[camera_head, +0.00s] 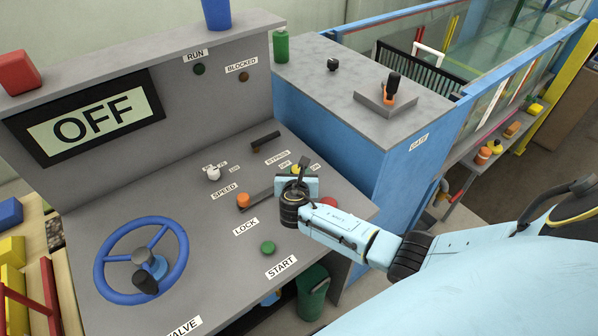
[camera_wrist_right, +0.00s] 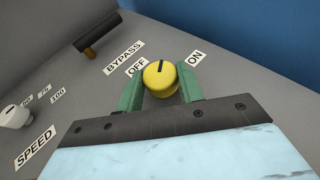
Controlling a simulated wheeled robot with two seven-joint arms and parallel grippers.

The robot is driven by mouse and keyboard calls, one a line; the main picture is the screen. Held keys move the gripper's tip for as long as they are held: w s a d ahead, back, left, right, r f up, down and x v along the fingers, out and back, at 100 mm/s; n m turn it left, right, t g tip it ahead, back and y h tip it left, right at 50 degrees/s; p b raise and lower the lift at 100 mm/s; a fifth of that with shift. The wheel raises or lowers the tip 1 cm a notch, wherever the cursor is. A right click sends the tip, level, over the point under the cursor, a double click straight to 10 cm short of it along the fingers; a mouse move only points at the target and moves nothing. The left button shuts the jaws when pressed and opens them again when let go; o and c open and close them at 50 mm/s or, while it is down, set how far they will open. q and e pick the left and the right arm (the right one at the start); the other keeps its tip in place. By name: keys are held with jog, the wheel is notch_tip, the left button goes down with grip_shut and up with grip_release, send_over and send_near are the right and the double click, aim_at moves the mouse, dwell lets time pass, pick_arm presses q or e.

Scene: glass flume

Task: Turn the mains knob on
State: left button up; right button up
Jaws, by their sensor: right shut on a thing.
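The mains knob (camera_wrist_right: 160,78) is a yellow round knob with a short dark mark on its top, on the grey panel (camera_wrist_right: 205,28). The OFF label (camera_wrist_right: 137,66) is on its left and the ON label (camera_wrist_right: 195,57) on its right. The mark points up the picture, between the two labels. My right gripper (camera_wrist_right: 161,90) is shut on the knob, with a green finger on each side of it. In the head view this gripper (camera_head: 297,172) is at the panel's right part and hides most of the knob. My left gripper is not in view.
A black-handled bypass lever (camera_wrist_right: 97,33) stands near the knob. The panel also has an orange-tipped lock lever (camera_head: 243,200), a green start button (camera_head: 268,248), a white speed knob (camera_head: 213,173) and a blue valve wheel (camera_head: 105,262). The display (camera_head: 85,115) reads OFF.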

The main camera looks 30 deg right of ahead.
jog(key=m+g+h, duration=0.1)
jog(key=m+g+h+b, duration=0.1)
jog(key=m+g+h, duration=0.1)
jog(key=shift+w+a+f+m+b, duration=0.1)
jog(key=shift+w+a+m+b, duration=0.15)
jog(key=shift+a+m+b, duration=0.1)
jog(key=shift+w+m+g+h+b, duration=0.1)
jog(key=shift+m+g+h+b, duration=0.8)
jog(key=shift+m+g+b, duration=0.7)
jog(key=shift+g, duration=0.4)
jog(key=o, duration=1)
jog(key=shift+d, duration=0.1)
jog(key=p+v, duration=0.2)
jog(key=v, duration=1.1)
jog(key=shift+a, duration=0.25)
